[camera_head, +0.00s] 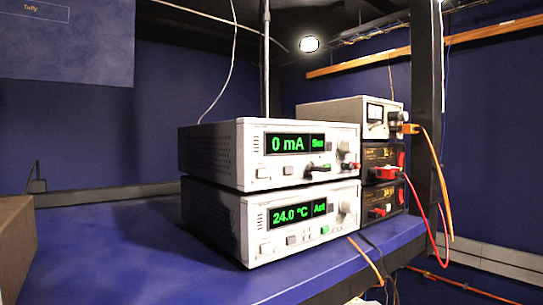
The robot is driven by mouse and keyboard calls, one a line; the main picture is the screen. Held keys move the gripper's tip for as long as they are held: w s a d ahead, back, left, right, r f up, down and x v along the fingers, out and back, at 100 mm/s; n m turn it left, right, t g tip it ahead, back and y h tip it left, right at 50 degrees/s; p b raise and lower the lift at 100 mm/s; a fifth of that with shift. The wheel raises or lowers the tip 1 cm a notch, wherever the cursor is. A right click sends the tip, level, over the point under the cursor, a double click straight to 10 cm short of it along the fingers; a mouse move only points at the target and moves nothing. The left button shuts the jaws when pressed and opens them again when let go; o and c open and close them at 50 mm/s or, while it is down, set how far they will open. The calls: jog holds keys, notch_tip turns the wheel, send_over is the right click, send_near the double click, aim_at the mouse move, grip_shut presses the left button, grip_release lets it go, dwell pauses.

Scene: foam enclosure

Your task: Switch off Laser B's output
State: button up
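Two stacked bench units stand on a blue shelf (130,265). The upper unit (210,150) has a green display (295,144) reading 0 mA, with a small side field too small to read surely. Its front has a knob (343,145), small buttons and dark and red plugs at the lower right. The lower unit (215,215) has a green display (300,214) reading 24.0 °C, with a side field that looks like "Act". It has a knob (346,209) and a small green button or light (325,230). No Laser B label is legible. My gripper is not in view.
To the right stands a stack with a grey metered unit (345,112) on two dark units (383,163). Orange and red cables (438,170) hang beside a dark post (427,110). A brown box (15,245) is at the left. The shelf's left part is clear.

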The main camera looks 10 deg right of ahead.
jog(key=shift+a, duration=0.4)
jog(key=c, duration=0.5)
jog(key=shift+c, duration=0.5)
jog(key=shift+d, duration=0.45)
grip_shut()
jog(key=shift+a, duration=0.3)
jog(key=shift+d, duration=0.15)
